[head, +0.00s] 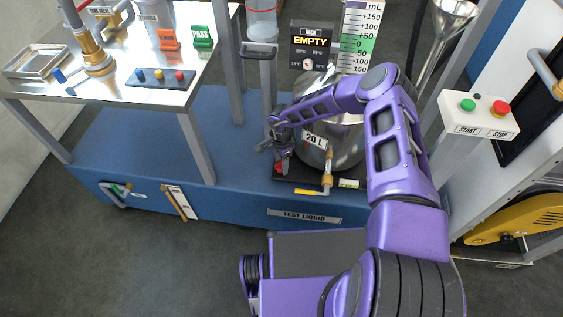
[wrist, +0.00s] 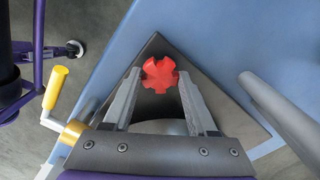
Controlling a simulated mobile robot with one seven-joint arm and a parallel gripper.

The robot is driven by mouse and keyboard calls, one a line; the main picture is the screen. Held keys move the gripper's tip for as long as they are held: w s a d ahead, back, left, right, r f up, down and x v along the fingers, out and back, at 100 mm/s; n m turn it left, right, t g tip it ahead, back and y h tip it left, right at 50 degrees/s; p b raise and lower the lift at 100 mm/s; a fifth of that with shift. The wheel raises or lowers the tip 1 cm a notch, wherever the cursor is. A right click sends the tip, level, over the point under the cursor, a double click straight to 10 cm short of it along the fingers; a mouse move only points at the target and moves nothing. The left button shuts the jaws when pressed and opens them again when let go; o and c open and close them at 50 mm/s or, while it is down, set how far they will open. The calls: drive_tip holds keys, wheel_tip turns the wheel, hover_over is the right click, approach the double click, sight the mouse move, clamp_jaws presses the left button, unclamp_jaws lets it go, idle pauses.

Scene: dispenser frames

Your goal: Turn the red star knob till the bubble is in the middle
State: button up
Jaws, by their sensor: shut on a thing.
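The red star knob (wrist: 160,74) sits on a corner of the dark base plate (wrist: 150,50) in the wrist view. My gripper (wrist: 159,76) has one finger on each side of the knob and is shut on it. In the head view, my gripper (head: 279,150) is low at the left of the steel 20 L vessel, and a bit of the red knob (head: 284,167) shows beneath it. A small pale green-yellow patch (head: 348,184) lies on the plate's front right; I cannot tell whether it is the level, and no bubble can be made out.
The steel vessel (head: 345,150) stands on the plate, with a brass tap and yellow handle (head: 308,192) in front. A grey post (wrist: 285,110) rises right of my gripper in the wrist view. A steel table (head: 120,75) stands left; the blue deck (head: 130,140) between is mostly clear.

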drive_tip(key=m+p, duration=0.1)
drive_tip(key=m, duration=1.1)
drive_tip(key=shift+m, duration=0.3)
idle(0.4)
drive_tip(key=o, duration=1.4)
drive_tip(key=shift+c, duration=0.2)
wheel_tip(320, 180, up, 17)
drive_tip(key=p, duration=0.3)
drive_tip(key=shift+r, duration=0.2)
